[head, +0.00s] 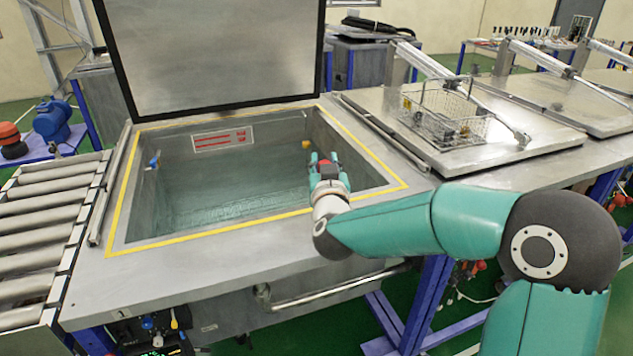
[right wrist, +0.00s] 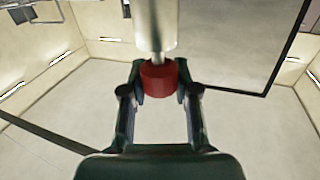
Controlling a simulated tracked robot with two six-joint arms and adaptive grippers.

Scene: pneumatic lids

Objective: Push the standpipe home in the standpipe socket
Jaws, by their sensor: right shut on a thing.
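My right gripper (head: 325,165) is over the right side of the open tank, close to its right wall. It is shut on a red part (head: 327,169), which also shows between its fingertips in the right wrist view (right wrist: 159,80). A pale, upright-looking tube (right wrist: 155,25) meets this red part in the right wrist view; I take the two to be the standpipe. The pipe's other end cannot be made out in the head view. The standpipe socket cannot be made out, so I cannot tell how they meet. My left gripper is not in view.
The tank (head: 115,212) has a yellow-lined rim and a raised lid (head: 215,50). A yellow fitting (head: 306,144) and a blue tap (head: 154,159) are on its walls. A wire basket (head: 445,112) stands on the closed lid at right. A roller conveyor (head: 40,220) adjoins at left.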

